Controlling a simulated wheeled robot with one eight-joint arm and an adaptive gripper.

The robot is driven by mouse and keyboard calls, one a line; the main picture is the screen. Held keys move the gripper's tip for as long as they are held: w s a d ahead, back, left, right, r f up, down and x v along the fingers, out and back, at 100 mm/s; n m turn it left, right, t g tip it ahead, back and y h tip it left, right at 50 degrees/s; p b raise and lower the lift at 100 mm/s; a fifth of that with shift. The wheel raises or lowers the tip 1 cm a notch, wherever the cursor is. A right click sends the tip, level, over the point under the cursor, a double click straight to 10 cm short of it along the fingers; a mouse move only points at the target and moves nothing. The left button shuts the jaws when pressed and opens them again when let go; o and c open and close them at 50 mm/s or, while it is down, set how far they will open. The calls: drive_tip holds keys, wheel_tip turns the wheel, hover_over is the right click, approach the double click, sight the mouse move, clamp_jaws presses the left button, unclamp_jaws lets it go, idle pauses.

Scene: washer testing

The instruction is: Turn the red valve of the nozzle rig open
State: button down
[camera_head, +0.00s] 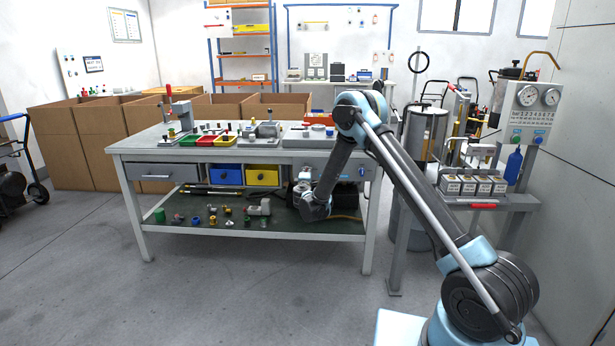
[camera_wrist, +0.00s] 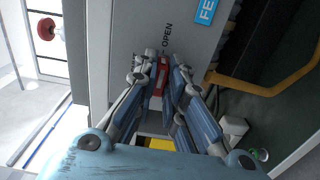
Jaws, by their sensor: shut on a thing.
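The red valve handle (camera_wrist: 160,76) shows as a small red piece between my fingertips in the wrist view. My gripper (camera_wrist: 158,66) is shut on it, in front of a grey panel (camera_wrist: 135,30) of the rig. The word OPEN is printed on the panel just beyond the fingertips, with part of a blue label to its right. In the head view my gripper (camera_head: 302,188) is low under the right part of the workbench, partly hidden by my arm. The valve cannot be made out there, and the fingers hide much of it in the wrist view.
The workbench (camera_head: 133,148) carries trays and fixtures, with fittings on its lower shelf. A yellow hose (camera_wrist: 272,88) curves right of the panel in the wrist view. A gauge stand (camera_head: 530,97) stands at the right. The floor in front is clear.

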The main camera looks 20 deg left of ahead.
drive_tip(key=shift+w+d+f, duration=0.1)
drive_tip(key=shift+d, duration=0.1)
drive_tip(key=c, duration=1.7)
unclamp_jaws()
drive_tip(key=shift+o, duration=0.2)
drive_tip(key=shift+a, duration=0.1)
drive_tip(key=v, duration=1.2)
drive_tip(key=shift+f, duration=0.1)
